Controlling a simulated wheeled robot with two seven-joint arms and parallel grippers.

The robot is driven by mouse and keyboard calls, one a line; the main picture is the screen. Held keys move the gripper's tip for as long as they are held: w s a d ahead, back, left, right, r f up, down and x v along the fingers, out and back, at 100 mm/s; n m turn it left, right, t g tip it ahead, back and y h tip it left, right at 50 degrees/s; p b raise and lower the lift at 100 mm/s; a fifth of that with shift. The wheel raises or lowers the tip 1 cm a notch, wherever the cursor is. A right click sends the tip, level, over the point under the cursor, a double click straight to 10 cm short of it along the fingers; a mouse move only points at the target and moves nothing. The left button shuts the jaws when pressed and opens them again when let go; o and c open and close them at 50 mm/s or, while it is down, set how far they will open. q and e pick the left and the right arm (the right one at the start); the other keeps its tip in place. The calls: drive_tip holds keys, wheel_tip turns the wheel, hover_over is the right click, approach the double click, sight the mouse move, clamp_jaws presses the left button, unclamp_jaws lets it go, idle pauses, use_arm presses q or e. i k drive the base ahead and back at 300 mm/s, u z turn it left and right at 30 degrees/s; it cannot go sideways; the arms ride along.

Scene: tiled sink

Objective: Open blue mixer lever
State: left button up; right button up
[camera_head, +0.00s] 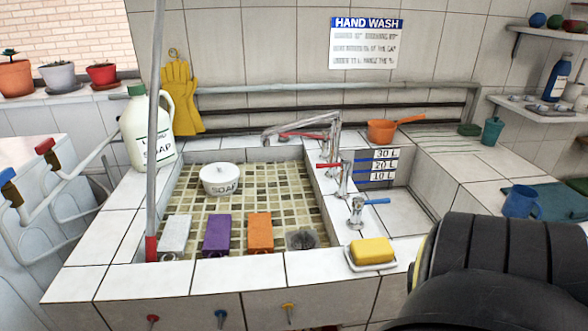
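The blue mixer lever (376,201) is on a small chrome tap (356,212) on the tiled ledge right of the main basin. The lever points to the right and looks about level. Nothing touches it. A chrome tap with a red lever (328,166) stands just behind it. Farther back, a tall chrome spout (300,122) reaches left over the basin, with another red lever (300,135) near it. Part of my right arm, black and ribbed, fills the lower right. Neither gripper shows.
A soap dish with yellow soap (371,251) sits at the front edge, near the blue lever. The basin holds a white soap bowl (220,179) and several coloured blocks. A grey pole (155,110) stands at left. A blue mug (520,201) is at right.

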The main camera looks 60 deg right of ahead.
sight(358, 203)
drive_tip(key=u, duration=0.95)
drive_tip(key=k, duration=0.5)
drive_tip(key=z, duration=1.25)
